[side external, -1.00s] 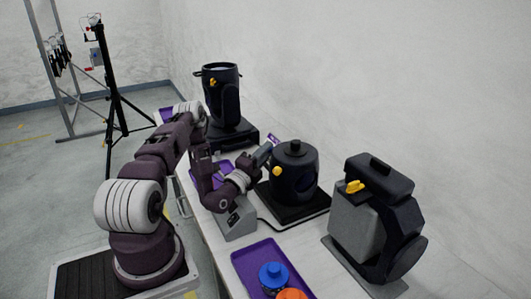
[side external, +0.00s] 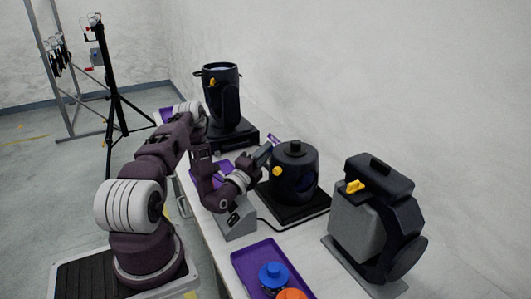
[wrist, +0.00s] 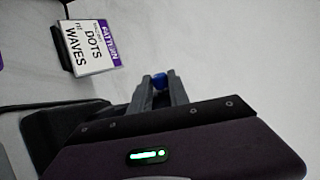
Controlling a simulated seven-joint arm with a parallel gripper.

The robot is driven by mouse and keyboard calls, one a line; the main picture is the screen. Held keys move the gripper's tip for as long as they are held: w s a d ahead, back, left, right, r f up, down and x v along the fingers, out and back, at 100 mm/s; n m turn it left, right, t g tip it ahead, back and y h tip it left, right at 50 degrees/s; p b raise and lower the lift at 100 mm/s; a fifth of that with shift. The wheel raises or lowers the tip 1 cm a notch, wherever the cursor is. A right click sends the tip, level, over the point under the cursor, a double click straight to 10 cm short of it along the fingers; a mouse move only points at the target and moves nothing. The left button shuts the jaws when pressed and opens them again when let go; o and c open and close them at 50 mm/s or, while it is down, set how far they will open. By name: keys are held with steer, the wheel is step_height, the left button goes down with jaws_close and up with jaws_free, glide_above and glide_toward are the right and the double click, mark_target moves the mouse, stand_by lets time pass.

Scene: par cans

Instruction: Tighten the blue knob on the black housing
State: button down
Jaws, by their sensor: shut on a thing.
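My gripper (wrist: 160,79) is shut on a small blue knob (wrist: 159,83) in the wrist view; the fingers cover its sides. In the side view my gripper (side external: 263,153) is at the upper left of the middle black housing (side external: 297,168), a rounded can with a yellow knob (side external: 277,171) on its front. The blue knob cannot be made out in the side view. Whether it sits on this housing cannot be told.
A tall black can (side external: 222,95) stands behind, a grey-and-black unit (side external: 365,225) at right. A purple tray (side external: 250,258) holds a blue piece (side external: 273,275) and an orange piece (side external: 291,294). A grey box (side external: 238,222) is below my wrist. A sign (wrist: 93,48) shows in the wrist view.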

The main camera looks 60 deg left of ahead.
steer(key=shift+a+r, duration=0.1)
steer(key=shift+a, duration=0.05)
steer(key=c, duration=1.3)
jaws_free()
steer(key=shift+c, duration=0.2)
steer(key=shift+o, duration=0.4)
